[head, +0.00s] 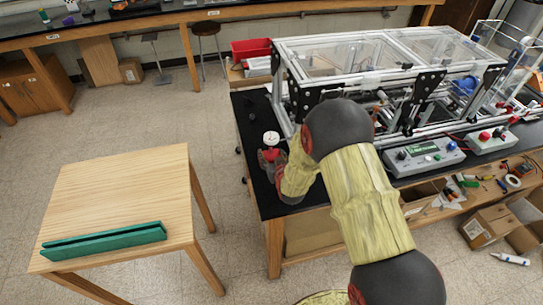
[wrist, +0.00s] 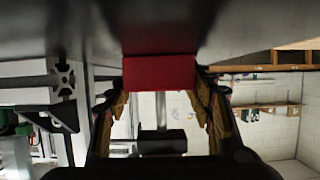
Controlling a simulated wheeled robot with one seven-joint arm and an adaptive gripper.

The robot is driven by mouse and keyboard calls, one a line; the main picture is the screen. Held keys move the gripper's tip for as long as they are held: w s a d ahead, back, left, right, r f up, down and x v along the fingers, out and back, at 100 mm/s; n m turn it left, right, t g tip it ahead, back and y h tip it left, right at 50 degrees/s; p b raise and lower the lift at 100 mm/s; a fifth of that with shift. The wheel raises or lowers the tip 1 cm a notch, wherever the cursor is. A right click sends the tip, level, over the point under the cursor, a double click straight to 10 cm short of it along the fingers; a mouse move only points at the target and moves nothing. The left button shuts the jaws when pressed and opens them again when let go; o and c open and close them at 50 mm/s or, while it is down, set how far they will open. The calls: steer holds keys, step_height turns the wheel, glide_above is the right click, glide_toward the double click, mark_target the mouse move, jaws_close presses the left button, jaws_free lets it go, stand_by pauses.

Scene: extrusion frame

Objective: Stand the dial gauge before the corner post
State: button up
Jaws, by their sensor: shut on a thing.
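The dial gauge (head: 271,138) shows its round white dial above my gripper (head: 271,157), near the left end of the black bench top. My gripper is shut on the gauge and the gauge looks upright. In the wrist view its red block (wrist: 160,73) and a grey stem show between the fingers, close to the dark surface. I cannot tell whether it touches that surface. The corner post (head: 281,112) of the aluminium extrusion frame (head: 345,40) stands just behind and right of the gauge. An extrusion end (wrist: 64,78) shows left of the fingers in the wrist view.
Control boxes (head: 428,154) stand along the bench's front, right of my arm. A red bin (head: 251,48) stands behind the bench. A wooden table (head: 120,195) with a green bar (head: 104,241) stands apart on the left. The bench top's left strip is mostly clear.

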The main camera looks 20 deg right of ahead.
steer(key=shift+r, duration=0.15)
steer(key=shift+w, duration=0.1)
steer(key=o, duration=1.7)
